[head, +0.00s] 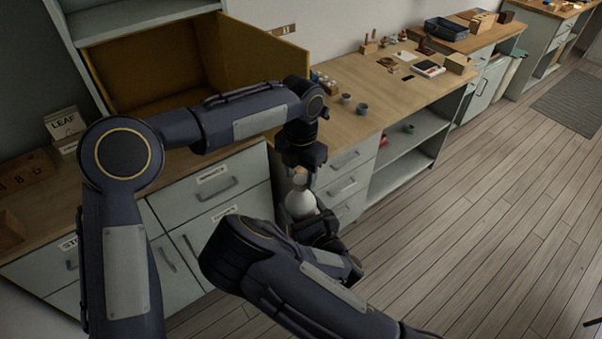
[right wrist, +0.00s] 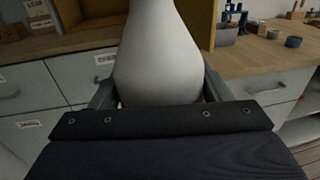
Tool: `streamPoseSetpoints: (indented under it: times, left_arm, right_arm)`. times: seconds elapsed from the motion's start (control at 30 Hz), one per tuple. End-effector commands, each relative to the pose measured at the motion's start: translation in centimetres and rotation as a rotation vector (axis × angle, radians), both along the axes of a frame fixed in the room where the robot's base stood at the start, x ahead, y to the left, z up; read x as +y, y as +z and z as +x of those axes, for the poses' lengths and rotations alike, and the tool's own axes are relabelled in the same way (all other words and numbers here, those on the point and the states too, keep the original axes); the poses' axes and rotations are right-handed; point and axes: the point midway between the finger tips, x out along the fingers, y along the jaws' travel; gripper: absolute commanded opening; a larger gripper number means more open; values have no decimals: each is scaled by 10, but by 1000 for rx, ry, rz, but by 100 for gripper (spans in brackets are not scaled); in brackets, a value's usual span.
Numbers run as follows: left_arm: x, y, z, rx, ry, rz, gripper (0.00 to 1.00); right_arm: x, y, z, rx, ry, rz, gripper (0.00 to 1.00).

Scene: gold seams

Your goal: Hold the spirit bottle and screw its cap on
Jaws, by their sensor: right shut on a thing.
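The white spirit bottle (head: 299,201) stands upright in front of the drawers, its narrow neck pointing up. My right gripper (head: 316,226) is shut on its lower body. In the right wrist view the bottle (right wrist: 158,55) fills the middle between the two fingers of my right gripper (right wrist: 160,92), and its top is cut off. My left gripper (head: 300,164) points down just above the bottle's neck. I cannot tell whether its fingers are open or shut, or whether they touch the bottle. I cannot make out the cap.
The wooden counter (head: 345,125) with drawers runs behind the bottle. An open yellow-walled box (head: 255,62) and small blue cups (head: 362,108) are on it. An open shelf (head: 405,150) is to the right. The plank floor (head: 480,220) at right is clear.

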Motion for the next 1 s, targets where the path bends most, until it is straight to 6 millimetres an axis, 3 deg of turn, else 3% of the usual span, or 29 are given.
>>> streamPoseSetpoints:
  times: [0.3,0.67,1.0]
  left_arm:
    - [-1,1,-1,3,-1,0,52]
    - [-1,41,-1,4,0,-1,52]
    - [-1,45,-2,5,0,1,50]
  right_arm:
    - [0,2,1,-6,0,3,7]
    - [0,2,1,-6,0,3,7]
    - [0,2,1,-6,0,3,7]
